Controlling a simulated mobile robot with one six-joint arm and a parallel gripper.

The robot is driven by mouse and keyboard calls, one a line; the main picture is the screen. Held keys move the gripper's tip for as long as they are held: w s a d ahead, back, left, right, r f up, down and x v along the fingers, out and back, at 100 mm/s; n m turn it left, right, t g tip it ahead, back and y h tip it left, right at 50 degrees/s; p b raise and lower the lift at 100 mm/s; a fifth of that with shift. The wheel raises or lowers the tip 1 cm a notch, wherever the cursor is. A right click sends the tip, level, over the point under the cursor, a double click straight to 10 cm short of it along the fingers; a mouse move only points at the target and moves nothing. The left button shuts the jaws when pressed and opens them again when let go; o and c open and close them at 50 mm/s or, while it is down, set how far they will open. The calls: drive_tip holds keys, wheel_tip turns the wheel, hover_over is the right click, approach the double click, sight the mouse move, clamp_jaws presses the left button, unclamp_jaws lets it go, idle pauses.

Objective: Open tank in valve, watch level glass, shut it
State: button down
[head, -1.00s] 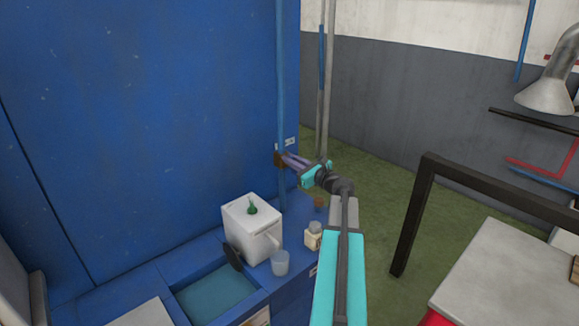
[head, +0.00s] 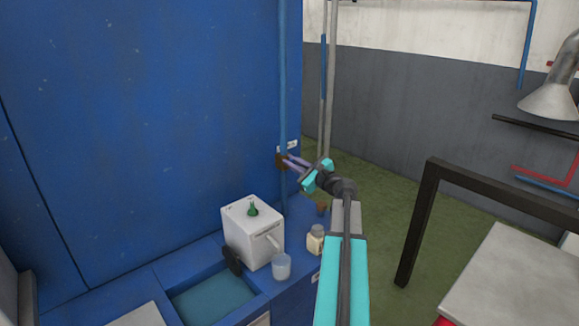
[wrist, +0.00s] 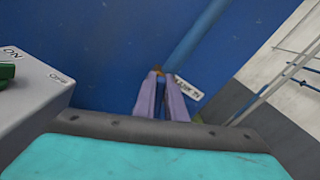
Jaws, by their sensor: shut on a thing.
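A small brown valve handle (head: 281,160) sits on the vertical blue pipe (head: 283,90) in front of the blue wall. A white label (head: 293,145) is beside it, its text too small to read surely; the label also shows in the wrist view (wrist: 188,88). My gripper (head: 285,161) is shut on the handle, its purple fingers reaching in from the right. In the wrist view, the fingertips (wrist: 157,73) hide most of the handle. A thin upright tube with a blue length (head: 323,70) stands behind, beside a grey pipe; it may be the level glass.
A white box (head: 253,236) with a green knob (head: 252,210) stands on the blue counter below. A cup (head: 281,266), a jar (head: 315,240) and a sink basin (head: 215,298) are near it. A black frame (head: 418,225) stands at right.

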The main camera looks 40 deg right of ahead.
drive_tip(key=c, duration=1.8)
unclamp_jaws()
drive_tip(key=shift+s, duration=0.1)
drive_tip(key=s+b, duration=0.1)
drive_tip(key=s, duration=0.3)
drive_tip(key=s+b, duration=0.1)
drive_tip(key=s, duration=0.4)
drive_tip(key=s+a+b, duration=0.1)
drive_tip(key=s, duration=0.3)
drive_tip(key=shift+s, duration=0.3)
drive_tip(key=shift+s+f, duration=0.1)
